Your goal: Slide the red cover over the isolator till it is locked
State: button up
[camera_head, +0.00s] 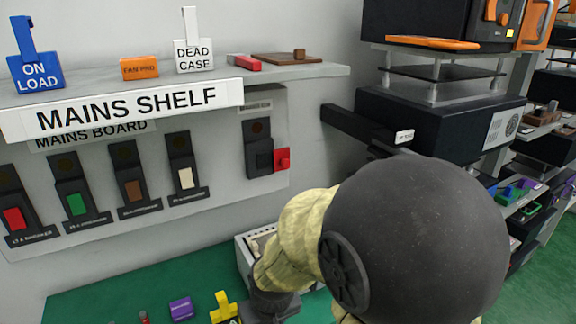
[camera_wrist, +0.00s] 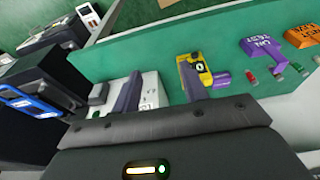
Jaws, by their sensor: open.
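The isolator (camera_head: 257,145) is a dark upright unit at the right end of the grey board, below the shelf. The small red cover (camera_head: 282,160) sits at its lower right side, beside the dark body rather than across its face. My gripper (camera_wrist: 158,85) shows in the wrist view with two grey fingers apart and nothing between them. It points over the green bench, away from the isolator. The isolator and the red cover are not seen in the wrist view. In the head view my arm hides much of the lower middle, and the fingers cannot be made out.
Several dark switches line the board left of the isolator. The shelf (camera_head: 310,72) juts out above. A dark bar (camera_head: 358,125) sticks out to the right. A white box (camera_wrist: 145,92), a yellow item (camera_wrist: 203,75) and purple and orange tags (camera_wrist: 300,36) are on the green bench (camera_wrist: 150,50).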

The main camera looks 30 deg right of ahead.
jog(key=w+d+r+m+t+h, duration=0.1)
jog(key=w+d+r+t, duration=0.3)
jog(key=w+d, duration=0.15)
jog(key=w+d+r+m+t+h, duration=0.1)
jog(key=w+d+r+t, duration=0.35)
jog(key=d, duration=0.25)
jog(key=d+r+n+t+y, duration=0.1)
jog(key=d+r+t, duration=0.2)
jog(key=r, duration=0.2)
jog(key=d+r+n+t+y+b, duration=0.1)
jog(key=d+r+t, duration=0.2)
jog(key=r, duration=0.3)
jog(key=shift+s+t+y, duration=0.2)
jog(key=shift+t+y, duration=0.1)
jog(key=shift+t, duration=0.05)
jog(key=shift+w+r+p, duration=0.2)
jog(key=shift+p, duration=0.3)
jog(key=w+p, duration=0.1)
jog(key=p, duration=0.4)
jog(key=shift+w+r, duration=0.1)
jog(key=shift+w, duration=0.15)
jog(key=w+p, duration=0.1)
jog(key=p, duration=0.5)
jog(key=shift+p, duration=0.35)
